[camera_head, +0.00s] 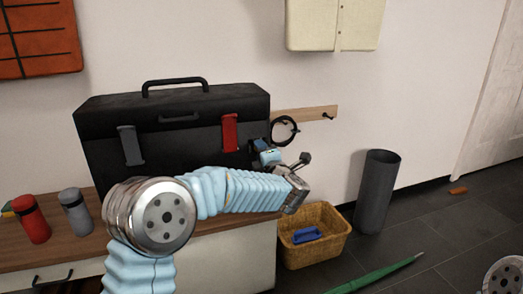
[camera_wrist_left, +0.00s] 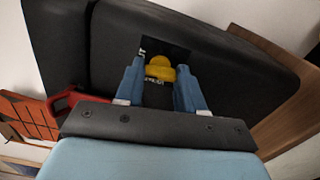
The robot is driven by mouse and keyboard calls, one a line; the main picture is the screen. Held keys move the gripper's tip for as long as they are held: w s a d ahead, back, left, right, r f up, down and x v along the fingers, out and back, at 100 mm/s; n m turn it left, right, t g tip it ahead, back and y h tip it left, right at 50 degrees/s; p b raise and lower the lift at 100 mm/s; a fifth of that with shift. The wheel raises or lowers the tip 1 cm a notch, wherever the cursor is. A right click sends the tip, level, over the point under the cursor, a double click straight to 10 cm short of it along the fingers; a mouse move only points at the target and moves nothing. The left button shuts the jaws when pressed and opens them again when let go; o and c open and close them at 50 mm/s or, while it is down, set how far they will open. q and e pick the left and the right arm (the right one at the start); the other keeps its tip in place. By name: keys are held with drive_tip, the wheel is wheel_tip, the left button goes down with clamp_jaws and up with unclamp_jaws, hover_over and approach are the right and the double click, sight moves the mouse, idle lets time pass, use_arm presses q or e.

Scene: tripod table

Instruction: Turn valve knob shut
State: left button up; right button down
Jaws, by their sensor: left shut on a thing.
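The yellow valve knob (camera_wrist_left: 160,68) shows in the left wrist view, on a dark plate with white lettering on a black face. My left gripper (camera_wrist_left: 157,86) has its two blue fingers on either side of the knob and is shut on it. In the head view my left gripper (camera_head: 267,156) is at the right end of the black toolbox (camera_head: 180,105), partly behind my own wrist. The knob is hidden there. My right gripper is not in view.
A red bottle (camera_head: 32,220) and a grey bottle (camera_head: 76,213) stand on the wooden-topped cabinet (camera_head: 232,223). A wicker basket (camera_head: 325,250) holding a blue item, a dark bin (camera_head: 376,190) and a green umbrella-like object (camera_head: 380,272) are on the floor. A black cable loop (camera_head: 272,130) hangs behind.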

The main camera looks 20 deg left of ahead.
use_arm(q)
drive_tip(key=shift+m, duration=0.6)
drive_tip(key=shift+p, duration=0.3)
drive_tip(key=o, duration=1)
drive_tip(key=shift+o, duration=0.2)
drive_tip(key=v, duration=1.3)
drive_tip(key=shift+s+d, duration=0.2)
drive_tip(key=shift+s, duration=0.15)
drive_tip(key=shift+f, duration=0.15)
